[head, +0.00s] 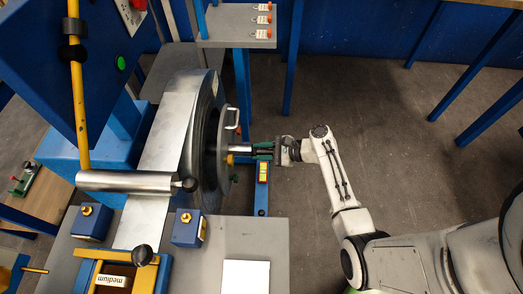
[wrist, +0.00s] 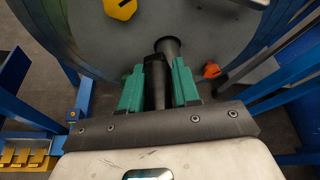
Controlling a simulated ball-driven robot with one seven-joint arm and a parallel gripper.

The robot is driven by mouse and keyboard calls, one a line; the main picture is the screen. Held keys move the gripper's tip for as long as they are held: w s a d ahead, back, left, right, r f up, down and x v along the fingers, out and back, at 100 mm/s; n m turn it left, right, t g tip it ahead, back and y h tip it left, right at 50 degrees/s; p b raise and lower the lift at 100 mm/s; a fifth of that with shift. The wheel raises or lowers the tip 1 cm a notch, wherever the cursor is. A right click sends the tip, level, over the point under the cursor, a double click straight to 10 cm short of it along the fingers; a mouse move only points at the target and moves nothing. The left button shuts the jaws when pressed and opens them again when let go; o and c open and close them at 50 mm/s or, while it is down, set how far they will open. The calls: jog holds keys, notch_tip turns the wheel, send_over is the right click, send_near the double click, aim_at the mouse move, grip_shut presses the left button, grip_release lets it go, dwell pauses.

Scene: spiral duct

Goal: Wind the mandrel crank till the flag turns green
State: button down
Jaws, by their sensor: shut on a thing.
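The mandrel (head: 212,140) is a large grey wheel with a metal strip coiled round it, left of my gripper in the head view. Its flat face fills the top of the wrist view (wrist: 200,30). My gripper (head: 263,148) is at that face, its green-padded fingers (wrist: 158,85) shut on the dark round crank handle (wrist: 167,46). The handle passes between the pads and its flared end shows beyond them. A small red and yellow marker (head: 263,172) is just below my gripper in the head view; I cannot tell whether it is the flag. I see no clearly green flag.
A roller (head: 130,181) lies across the strip. A grey table (head: 225,235) holds blue blocks and a white sheet (head: 246,274). Blue posts (head: 241,90) stand behind.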

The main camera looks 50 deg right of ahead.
jog(key=c, duration=1.1)
grip_release()
jog(key=shift+s+a+f, duration=0.25)
jog(key=shift+s+f, duration=0.05)
jog(key=shift+f, duration=0.05)
jog(key=shift+o, duration=0.7)
jog(key=shift+w+d+r, duration=0.1)
jog(key=shift+w+r, duration=0.05)
jog(key=shift+r, duration=0.05)
jog(key=p+v, duration=0.1)
jog(key=v, duration=1)
jog(key=shift+w, duration=0.1)
